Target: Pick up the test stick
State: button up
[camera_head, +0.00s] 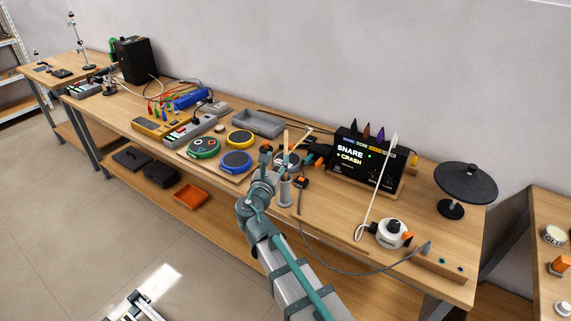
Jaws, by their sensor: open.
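A tan wooden stick (286,142) stands nearly upright near the middle of the bench, apparently in a small grey cylindrical holder (285,192) near the front edge. I take this to be the test stick. My teal and grey arm rises from the bottom of the view to just left of the holder. My gripper (267,150) is small and dark in this view, beside the stick on its left. It is open, with nothing seen between its fingers. The exact gap to the stick cannot be told.
Round green (203,147), yellow (240,138) and blue (236,160) pads lie left of the stick. Cables and a white round device (388,233) lie further right, near a black disc on a stand (466,184).

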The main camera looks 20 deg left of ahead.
aim_at(286, 143)
jog(key=w+p, duration=0.1)
jog(key=w, duration=0.4)
jog(key=shift+a, duration=0.15)
jog(key=w+p, duration=0.2)
jog(key=w, duration=0.3)
jog(key=shift+a+r, duration=0.1)
jog(key=shift+a, duration=0.05)
grip_shut()
